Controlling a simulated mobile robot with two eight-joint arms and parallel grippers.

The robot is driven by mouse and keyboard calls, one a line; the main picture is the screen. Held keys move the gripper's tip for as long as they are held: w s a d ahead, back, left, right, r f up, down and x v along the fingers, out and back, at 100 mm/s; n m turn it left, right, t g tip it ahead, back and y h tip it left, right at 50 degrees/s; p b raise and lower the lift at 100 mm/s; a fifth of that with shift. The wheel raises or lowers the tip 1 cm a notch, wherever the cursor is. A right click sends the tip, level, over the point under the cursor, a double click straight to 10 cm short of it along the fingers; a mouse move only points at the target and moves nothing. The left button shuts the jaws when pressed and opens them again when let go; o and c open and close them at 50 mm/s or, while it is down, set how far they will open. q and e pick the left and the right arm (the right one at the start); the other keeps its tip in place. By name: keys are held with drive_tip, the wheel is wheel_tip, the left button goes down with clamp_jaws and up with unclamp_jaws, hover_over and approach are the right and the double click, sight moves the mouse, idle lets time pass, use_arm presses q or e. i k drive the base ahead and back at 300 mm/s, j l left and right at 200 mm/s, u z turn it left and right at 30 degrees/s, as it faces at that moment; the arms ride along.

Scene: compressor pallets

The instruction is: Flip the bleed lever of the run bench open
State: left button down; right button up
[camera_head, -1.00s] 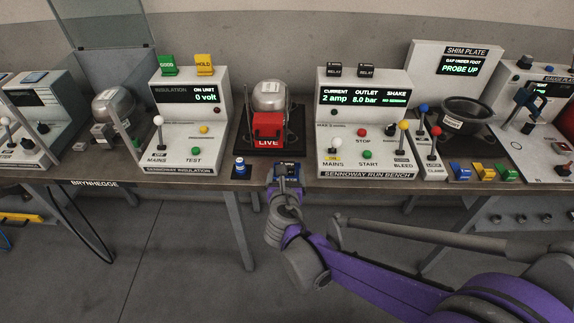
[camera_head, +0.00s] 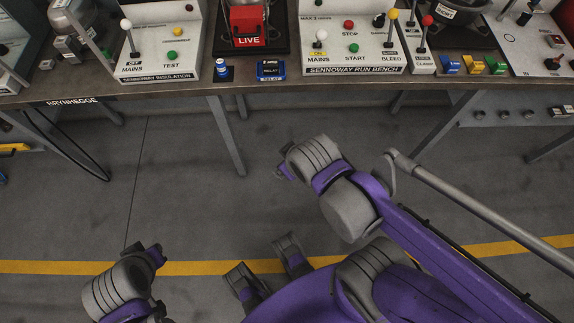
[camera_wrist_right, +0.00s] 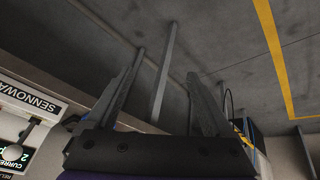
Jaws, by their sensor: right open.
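The run bench (camera_head: 355,70) stands on the worktable with its top cut off in the head view. Its bleed lever (camera_head: 390,32) has a yellow knob and stands nearly upright above the BLEED label at the panel's right end. My right gripper (camera_head: 285,172) is below and left of it, in front of the table edge and well apart from the lever. In the right wrist view my right gripper (camera_wrist_right: 162,90) has its fingers spread with nothing between them. My left wrist shows at the lower left; its gripper (camera_head: 154,257) is too unclear to read.
A red-knobbed clamp lever (camera_head: 424,32) stands close right of the bleed lever. The white-knobbed mains lever (camera_head: 320,42) is at the panel's left. A blue relay (camera_head: 270,69) lies at the table edge (camera_head: 285,83).

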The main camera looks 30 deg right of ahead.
sight(393, 13)
drive_tip(key=l+z, duration=0.15)
drive_tip(key=z, duration=1.4)
